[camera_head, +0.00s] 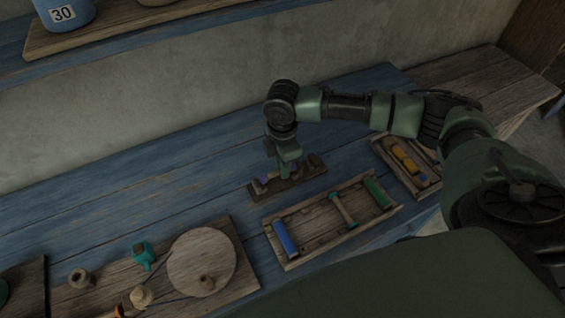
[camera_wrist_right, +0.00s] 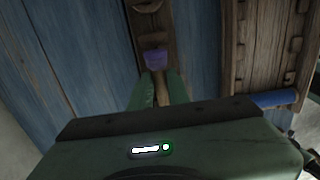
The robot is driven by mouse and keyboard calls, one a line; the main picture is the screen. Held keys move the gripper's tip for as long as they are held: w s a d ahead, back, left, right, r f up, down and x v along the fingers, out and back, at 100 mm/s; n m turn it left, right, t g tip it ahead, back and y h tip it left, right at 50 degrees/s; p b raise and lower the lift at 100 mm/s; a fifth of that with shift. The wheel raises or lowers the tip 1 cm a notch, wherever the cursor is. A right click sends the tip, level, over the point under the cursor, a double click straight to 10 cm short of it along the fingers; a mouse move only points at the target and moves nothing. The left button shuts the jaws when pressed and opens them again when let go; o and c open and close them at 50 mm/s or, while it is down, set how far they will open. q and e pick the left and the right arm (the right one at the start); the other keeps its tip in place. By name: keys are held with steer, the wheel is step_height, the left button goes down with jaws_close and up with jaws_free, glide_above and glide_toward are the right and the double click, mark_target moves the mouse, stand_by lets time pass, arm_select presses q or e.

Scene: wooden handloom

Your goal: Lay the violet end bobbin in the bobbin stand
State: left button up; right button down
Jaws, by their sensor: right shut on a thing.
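My right gripper (camera_head: 285,172) points down over a small dark wooden stand (camera_head: 312,181) on the blue bench. It is shut on the violet end bobbin (camera_head: 263,178), mostly hidden by the fingers. In the right wrist view the bobbin's violet end (camera_wrist_right: 155,57) shows just past the fingertips of the right gripper (camera_wrist_right: 160,88), with a pale wooden shaft between them. The dark stand (camera_wrist_right: 152,18) lies beneath and beyond it. I cannot tell whether the bobbin touches the stand. My left gripper is not in view.
In front of the stand is a wooden tray (camera_head: 310,248) with a blue bobbin (camera_head: 285,239), a teal-ended bobbin (camera_head: 343,210) and a green one (camera_head: 376,193). A second tray (camera_head: 424,187) with yellow pieces is at right. A round wooden disc (camera_head: 201,262) lies at left.

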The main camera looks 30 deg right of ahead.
steer(key=shift+f, duration=0.7)
steer(key=c, duration=1.3)
jaws_free()
steer(key=shift+o, duration=0.2)
steer(key=shift+r, duration=0.1)
step_height(320, 180, up, 8)
steer(key=shift+f+b, duration=0.2)
steer(key=shift+b, duration=0.2)
